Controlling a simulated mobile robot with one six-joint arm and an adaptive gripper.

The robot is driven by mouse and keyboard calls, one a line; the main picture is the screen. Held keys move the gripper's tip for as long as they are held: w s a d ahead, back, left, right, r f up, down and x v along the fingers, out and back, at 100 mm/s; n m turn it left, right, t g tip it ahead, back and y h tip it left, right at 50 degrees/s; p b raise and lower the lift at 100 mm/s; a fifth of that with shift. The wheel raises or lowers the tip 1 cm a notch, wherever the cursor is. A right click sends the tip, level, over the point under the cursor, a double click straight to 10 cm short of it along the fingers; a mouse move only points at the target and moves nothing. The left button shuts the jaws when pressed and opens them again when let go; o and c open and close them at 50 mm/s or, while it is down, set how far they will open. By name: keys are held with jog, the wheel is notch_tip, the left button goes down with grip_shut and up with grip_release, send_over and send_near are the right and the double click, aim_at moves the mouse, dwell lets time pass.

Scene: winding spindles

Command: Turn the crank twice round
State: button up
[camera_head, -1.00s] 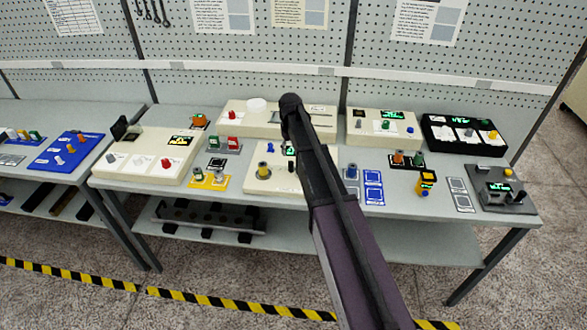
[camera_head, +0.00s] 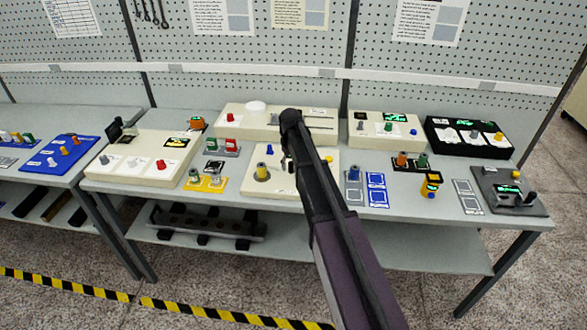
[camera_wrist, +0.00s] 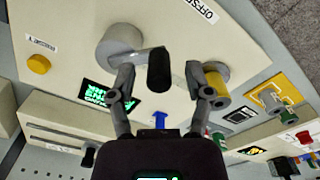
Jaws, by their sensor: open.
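In the wrist view the crank has a round grey hub (camera_wrist: 119,44) on a cream panel (camera_wrist: 70,25). Its upright dark handle (camera_wrist: 160,71) stands to the right of the hub. My gripper (camera_wrist: 164,72) is open, with one finger on each side of the handle in the picture. The left finger overlaps the hub's lower edge; I cannot tell if anything touches. The right finger shows close to a yellow knob on a grey base (camera_wrist: 212,75).
A yellow button (camera_wrist: 38,64), a green-lit display (camera_wrist: 100,94) and a blue pointer (camera_wrist: 159,120) share the panel. Yellow (camera_head: 204,182) and blue (camera_head: 354,174) fixtures flank it on the bench. A long cream unit (camera_head: 237,122) stands behind.

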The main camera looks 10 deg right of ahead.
jog(key=shift+f, duration=0.15)
grip_shut()
dwell(0.4)
jog(key=shift+w+a+m, duration=0.15)
jog(key=shift+w+m, duration=0.2)
jog(key=shift+m, duration=0.45)
jog(key=shift+w+a+m, duration=0.15)
jog(key=shift+w+m, duration=0.15)
jog(key=shift+m, duration=0.5)
grip_release()
